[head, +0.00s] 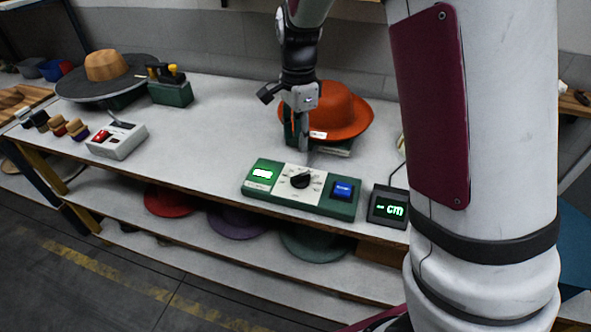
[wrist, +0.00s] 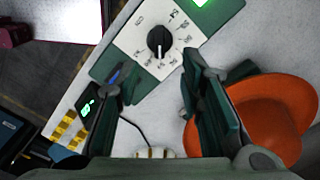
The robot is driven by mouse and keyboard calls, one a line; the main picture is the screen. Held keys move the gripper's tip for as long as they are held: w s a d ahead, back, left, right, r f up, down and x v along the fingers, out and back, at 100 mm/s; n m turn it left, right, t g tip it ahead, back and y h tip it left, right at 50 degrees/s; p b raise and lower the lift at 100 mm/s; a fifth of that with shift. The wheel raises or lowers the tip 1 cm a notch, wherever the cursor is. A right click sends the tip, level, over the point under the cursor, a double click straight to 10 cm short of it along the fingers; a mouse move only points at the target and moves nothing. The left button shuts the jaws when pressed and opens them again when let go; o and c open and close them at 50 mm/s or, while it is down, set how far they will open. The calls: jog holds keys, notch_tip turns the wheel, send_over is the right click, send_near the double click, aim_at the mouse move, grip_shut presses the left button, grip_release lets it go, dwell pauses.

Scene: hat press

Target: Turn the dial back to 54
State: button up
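The dial is a black knob (head: 300,180) on a white scale plate in the middle of a green control box (head: 333,207). The knob (wrist: 160,42) also shows in the wrist view, its white pointer line toward the bottom of that picture. The scale numbers are too small to read surely. My gripper (head: 304,158) hangs just above and behind the dial in the head view. In the wrist view my gripper (wrist: 160,78) has its two fingers wide apart with nothing between them. The knob lies ahead of the fingertips, apparently untouched.
The box has a lit green display (head: 262,174) and a blue button (head: 343,189). A dark readout (head: 388,207) with green characters stands to its right. An orange hat (head: 338,112) sits behind my gripper. A grey switch box (head: 117,140) stands left; the table between is clear.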

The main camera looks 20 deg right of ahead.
aim_at(298, 177)
notch_tip(298, 177, down, 13)
jog(key=shift+r+p, duration=0.15)
jog(key=shift+p, duration=0.15)
grip_shut()
